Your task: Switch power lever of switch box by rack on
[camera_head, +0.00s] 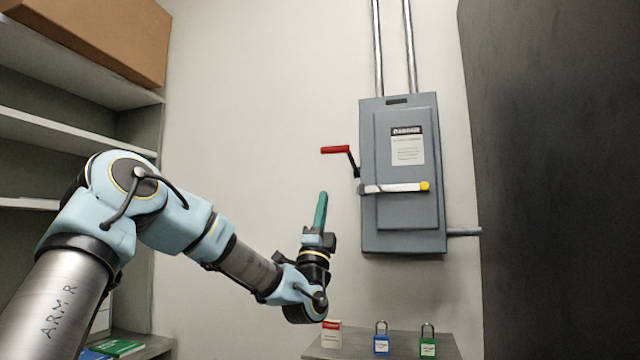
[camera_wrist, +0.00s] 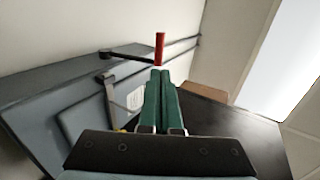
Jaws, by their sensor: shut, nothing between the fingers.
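The grey switch box (camera_head: 435,215) hangs on the wall, with a white danger label on its door. A pale bar with a yellow end (camera_head: 395,187) lies across the door. My gripper (camera_head: 322,196) is shut and empty, green fingers pointing up, below the red handle and left of the box. In the wrist view the red handle (camera_wrist: 159,48) shows just beyond the fingertips (camera_wrist: 160,72); I see no clear contact.
A small table (camera_head: 385,345) below the box holds a blue padlock (camera_head: 381,344), a green padlock (camera_head: 428,347) and a red-and-white pack (camera_head: 331,335). Shelves (camera_head: 75,130) with a cardboard box (camera_head: 100,35) stand left. A dark panel (camera_head: 560,180) fills the right. Wall space left of the lever is free.

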